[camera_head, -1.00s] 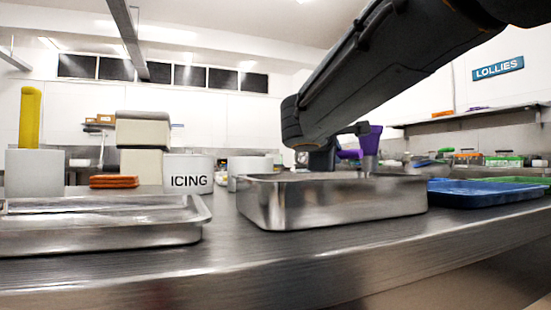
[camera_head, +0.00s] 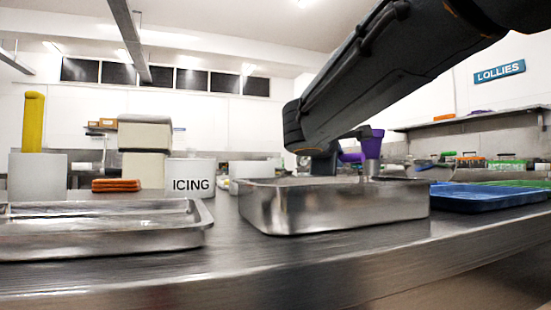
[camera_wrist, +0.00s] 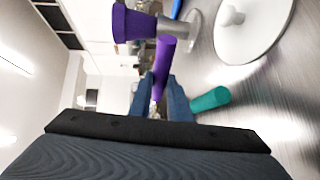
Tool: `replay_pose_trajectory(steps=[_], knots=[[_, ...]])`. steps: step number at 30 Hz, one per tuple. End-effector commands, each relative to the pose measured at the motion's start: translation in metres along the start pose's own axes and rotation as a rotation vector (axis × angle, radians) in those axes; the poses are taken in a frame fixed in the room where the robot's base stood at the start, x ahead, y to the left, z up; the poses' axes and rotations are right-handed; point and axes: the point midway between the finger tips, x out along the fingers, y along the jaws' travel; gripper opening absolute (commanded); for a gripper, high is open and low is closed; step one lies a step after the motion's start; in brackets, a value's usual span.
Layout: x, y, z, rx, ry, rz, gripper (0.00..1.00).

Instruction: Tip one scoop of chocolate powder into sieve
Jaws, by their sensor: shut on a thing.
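My gripper (camera_wrist: 165,98) is shut on a purple handle (camera_wrist: 162,65). The handle leads towards a tapered purple cup (camera_wrist: 130,22), which looks like the scoop's bowl. In the head view the purple cup (camera_head: 371,142) shows wide end up, behind the deep metal pan (camera_head: 330,208). A grey metal cylinder (camera_wrist: 175,28) shows just below the cup; I cannot tell whether they touch. What the cup holds is hidden. My gripper's fingers are hidden behind my arm and the pan in the head view. I cannot identify the sieve or the chocolate powder with certainty.
A white disc with a knob (camera_wrist: 255,25) and a teal cylinder (camera_wrist: 210,98) are near my gripper. Shallow metal tray (camera_head: 100,240), ICING tub (camera_head: 190,178), white container with yellow handle (camera_head: 38,175) stand left; a blue tray (camera_head: 490,197) lies right.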

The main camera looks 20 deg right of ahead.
Motion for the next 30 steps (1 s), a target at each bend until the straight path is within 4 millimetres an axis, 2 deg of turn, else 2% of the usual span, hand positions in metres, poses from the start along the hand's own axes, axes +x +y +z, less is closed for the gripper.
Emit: replay_pose_trajectory(steps=[14, 30], knots=[[0.0, 0.002, 0.001, 0.005, 0.003, -0.014, 0.0], [0.0, 0.011, 0.001, 0.044, 0.005, -0.16, 0.0]])
